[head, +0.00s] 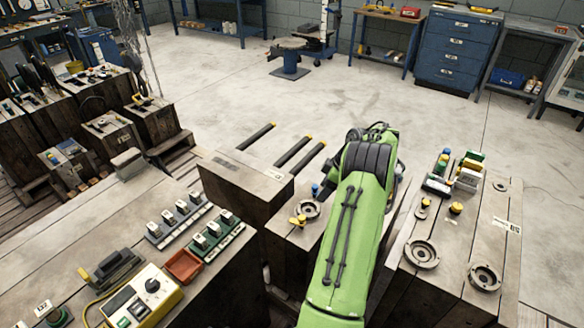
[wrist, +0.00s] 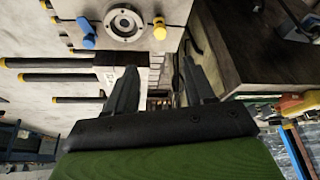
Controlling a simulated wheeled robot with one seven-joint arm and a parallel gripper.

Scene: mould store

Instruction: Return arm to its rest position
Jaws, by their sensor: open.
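My green arm (head: 350,235) reaches up from the bottom of the head view, over the gap between two wooden blocks, and bends at a dark joint. The arm hides my gripper in the head view. In the wrist view my gripper (wrist: 160,75) shows its two dark fingers spread apart, with nothing between them. The wrist picture is turned, with the floor and benches at odd angles. I cannot tell the gripper's exact height.
A wooden block (head: 458,250) at right carries metal rings and small coloured boxes. A round flange (head: 308,209) and yellow knob (head: 297,221) sit left of my arm. A table at lower left holds a yellow control box (head: 143,298) and red tray (head: 184,265). Open floor (head: 250,75) lies beyond.

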